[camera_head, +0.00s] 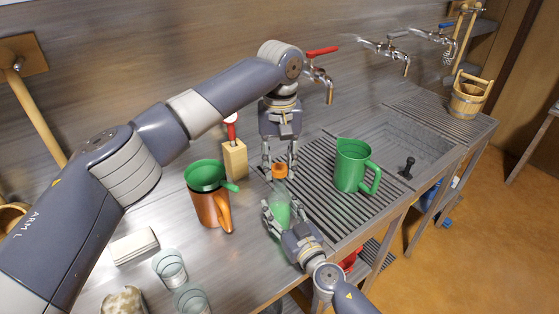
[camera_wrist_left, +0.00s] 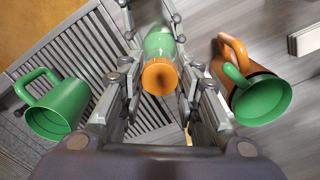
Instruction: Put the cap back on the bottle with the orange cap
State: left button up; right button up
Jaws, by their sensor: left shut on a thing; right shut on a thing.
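The orange cap (camera_head: 279,171) is between the fingers of my left gripper (camera_head: 279,168), which is shut on it and points down. The clear bottle with green contents (camera_head: 281,207) stands roughly upright right below the cap. My right gripper (camera_head: 281,213) is shut around the bottle's body from the near side. In the left wrist view, the cap (camera_wrist_left: 161,77) shows between the left fingers (camera_wrist_left: 160,85), with the green bottle (camera_wrist_left: 159,42) behind it. The cap is at the bottle's mouth; I cannot tell whether it touches the neck.
An orange mug with a green funnel (camera_head: 207,190) stands left of the bottle. A green pitcher (camera_head: 353,166) stands to the right on the ribbed drainer. A wooden block with a red-topped tool (camera_head: 234,158) is behind. Glass jars (camera_head: 170,268) and a white block (camera_head: 134,246) lie front left.

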dwell(0.5)
pick_arm(q)
jog(key=shift+f, duration=0.9)
jog(key=shift+f, duration=0.55)
